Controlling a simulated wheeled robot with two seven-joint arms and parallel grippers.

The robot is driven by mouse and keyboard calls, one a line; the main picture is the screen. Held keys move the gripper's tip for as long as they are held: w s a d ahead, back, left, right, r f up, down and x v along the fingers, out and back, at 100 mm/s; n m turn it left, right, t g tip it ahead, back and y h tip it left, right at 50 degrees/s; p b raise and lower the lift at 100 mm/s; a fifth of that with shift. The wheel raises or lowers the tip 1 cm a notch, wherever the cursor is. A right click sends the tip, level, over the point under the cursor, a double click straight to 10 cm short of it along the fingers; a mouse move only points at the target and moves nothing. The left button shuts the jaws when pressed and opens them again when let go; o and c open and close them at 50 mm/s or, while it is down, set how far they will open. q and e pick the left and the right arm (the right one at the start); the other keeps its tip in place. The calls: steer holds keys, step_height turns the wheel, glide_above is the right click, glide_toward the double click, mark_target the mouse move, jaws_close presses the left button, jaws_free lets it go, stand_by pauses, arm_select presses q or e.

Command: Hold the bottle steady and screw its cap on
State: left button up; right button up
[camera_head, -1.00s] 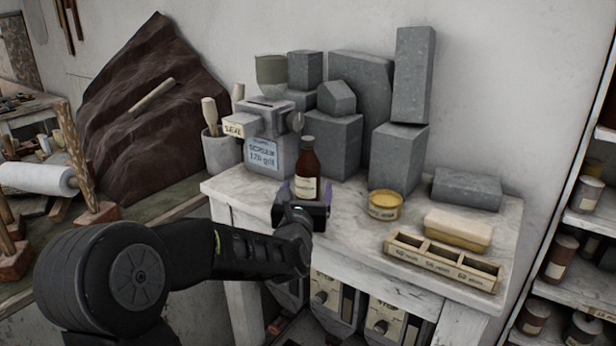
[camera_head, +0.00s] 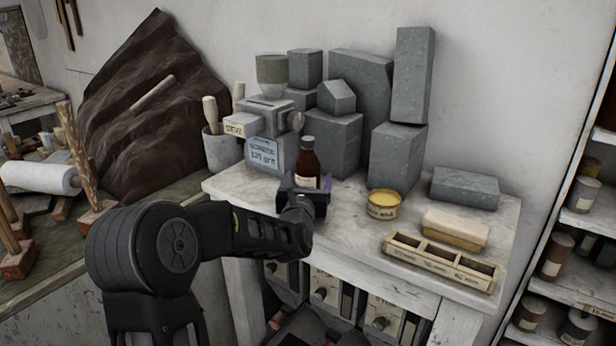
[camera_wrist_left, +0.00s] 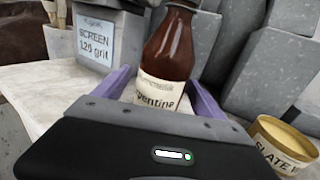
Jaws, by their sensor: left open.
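The brown bottle (camera_head: 306,163) stands upright on the pale worktop, with a dark grey piece on its neck that looks like a cap (camera_head: 307,142). My left gripper (camera_head: 307,184) is open in front of it and hides its lower part in the head view. In the left wrist view the bottle (camera_wrist_left: 170,50) shows between the two purple fingers (camera_wrist_left: 160,85), with a gap at each side. The bottle's top is cut off there. I cannot tell how far the fingers reach around it. My right gripper is not in view.
A yellow tin (camera_head: 384,205) stands right of the bottle. A wooden divided tray (camera_head: 440,262) and a tan block (camera_head: 455,229) lie farther right. Grey blocks (camera_head: 395,165) and a "SCREEN" box (camera_head: 263,153) stand behind. The worktop between gripper and tin is mostly clear.

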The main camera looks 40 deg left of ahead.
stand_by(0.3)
arm_select(q)
jaws_close()
stand_by(0.8)
